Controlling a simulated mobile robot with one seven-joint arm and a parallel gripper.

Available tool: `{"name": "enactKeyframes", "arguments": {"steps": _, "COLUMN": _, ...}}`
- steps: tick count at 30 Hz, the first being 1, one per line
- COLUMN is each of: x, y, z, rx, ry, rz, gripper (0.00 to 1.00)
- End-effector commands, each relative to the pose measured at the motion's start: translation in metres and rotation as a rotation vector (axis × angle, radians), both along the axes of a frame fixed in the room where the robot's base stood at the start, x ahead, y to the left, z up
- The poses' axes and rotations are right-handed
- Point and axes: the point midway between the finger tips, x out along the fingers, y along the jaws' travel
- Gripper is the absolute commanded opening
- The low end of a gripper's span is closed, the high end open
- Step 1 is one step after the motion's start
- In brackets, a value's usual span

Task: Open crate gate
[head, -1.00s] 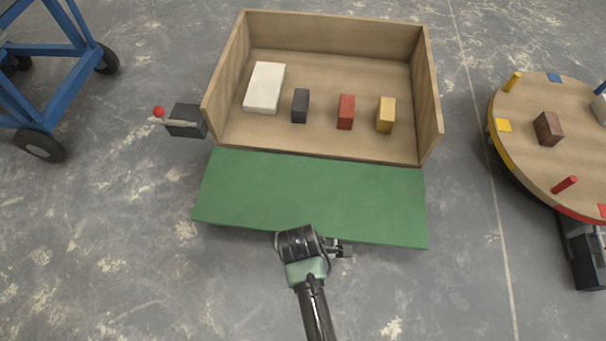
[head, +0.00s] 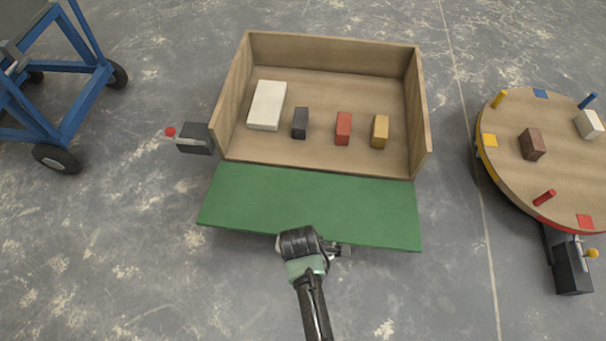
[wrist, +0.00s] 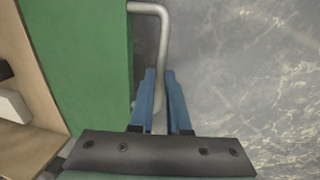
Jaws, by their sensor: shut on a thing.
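The crate (head: 233,88) is a wooden box with its front side open. Its green gate (head: 312,205) is folded down and out in front of it, close to flat; whether it touches the floor I cannot tell. In the wrist view the gate (wrist: 92,65) carries a grey bar handle (wrist: 163,45) on its outer edge. My gripper (wrist: 160,78) is shut on the handle, its blue fingers on both sides of the bar. In the head view my gripper (head: 335,249) is at the gate's front edge, and the handle is mostly hidden.
A white block (head: 267,105), a black block (head: 300,123), a red block (head: 343,128) and a yellow block (head: 380,131) stand in the crate. A red-knobbed lever box (head: 196,138) is at its left. A round table (head: 505,165) stands right, a blue cart (head: 60,115) left.

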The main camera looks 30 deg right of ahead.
Motion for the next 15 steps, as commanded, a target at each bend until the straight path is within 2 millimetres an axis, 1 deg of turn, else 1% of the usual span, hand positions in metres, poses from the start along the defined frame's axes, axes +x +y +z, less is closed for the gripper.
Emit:
{"name": "enactKeyframes", "arguments": {"steps": 1, "x": 0.0086, "y": -0.0055, "z": 0.0068, "rx": -0.014, "ry": -0.027, "rz": -0.004, "gripper": 0.00}}
{"name": "enactKeyframes", "arguments": {"steps": 9, "x": 0.0101, "y": -0.0068, "z": 0.0069, "rx": -0.016, "ry": -0.030, "rz": -0.006, "gripper": 0.00}}
{"name": "enactKeyframes", "arguments": {"steps": 10, "x": 0.0101, "y": -0.0068, "z": 0.0069, "rx": -0.016, "ry": -0.031, "rz": -0.007, "gripper": 0.18}}
{"name": "enactKeyframes", "arguments": {"steps": 14, "x": 0.0092, "y": -0.0063, "z": 0.0063, "rx": -0.015, "ry": -0.029, "rz": -0.006, "gripper": 0.42}}
{"name": "enactKeyframes", "arguments": {"steps": 15, "x": 0.0088, "y": -0.0060, "z": 0.0060, "rx": -0.014, "ry": -0.028, "rz": -0.006, "gripper": 0.45}}
